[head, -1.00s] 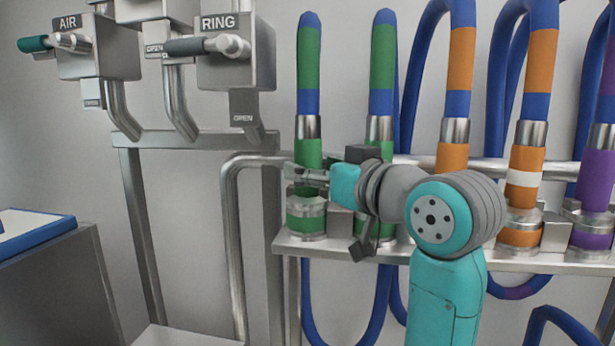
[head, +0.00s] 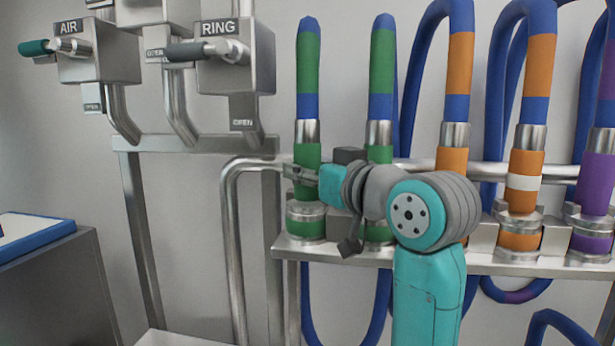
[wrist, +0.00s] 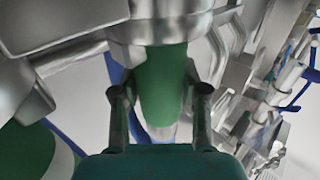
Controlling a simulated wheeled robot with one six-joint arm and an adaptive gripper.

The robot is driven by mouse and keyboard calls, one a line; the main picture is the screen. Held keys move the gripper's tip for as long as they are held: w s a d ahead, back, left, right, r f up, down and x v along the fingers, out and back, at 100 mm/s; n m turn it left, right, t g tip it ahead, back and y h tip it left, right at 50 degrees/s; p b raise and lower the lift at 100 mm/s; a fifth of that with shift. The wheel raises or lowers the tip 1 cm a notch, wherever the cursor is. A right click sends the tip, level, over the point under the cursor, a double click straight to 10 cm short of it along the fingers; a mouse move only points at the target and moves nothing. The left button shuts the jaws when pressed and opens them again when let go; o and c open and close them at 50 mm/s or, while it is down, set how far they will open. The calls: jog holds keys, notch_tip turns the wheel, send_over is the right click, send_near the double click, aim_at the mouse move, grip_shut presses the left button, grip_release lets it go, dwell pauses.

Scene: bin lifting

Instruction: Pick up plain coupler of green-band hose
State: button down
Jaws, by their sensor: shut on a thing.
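The left green-band hose (head: 308,60) hangs at the left end of the rack. Its coupler (head: 307,153), green under a silver collar, shows no white band on its visible part and stands upright in the leftmost holder (head: 306,222). My gripper (head: 300,174) is shut on this coupler from the side, at its lower green part. In the wrist view the green coupler (wrist: 162,85) lies between my two fingers (wrist: 160,97). The second green-band hose (head: 381,60) stands to the right; its coupler (head: 379,153) is partly hidden behind my arm.
Orange-band hoses (head: 459,60) and a purple-band hose (head: 600,165) stand further right on the metal shelf (head: 540,264). A bent pipe (head: 230,240) stands left of the shelf. Valve boxes marked AIR (head: 85,55) and RING (head: 237,65) are at upper left.

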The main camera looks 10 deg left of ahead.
jog(key=shift+r, duration=0.15)
jog(key=shift+r, duration=4.9)
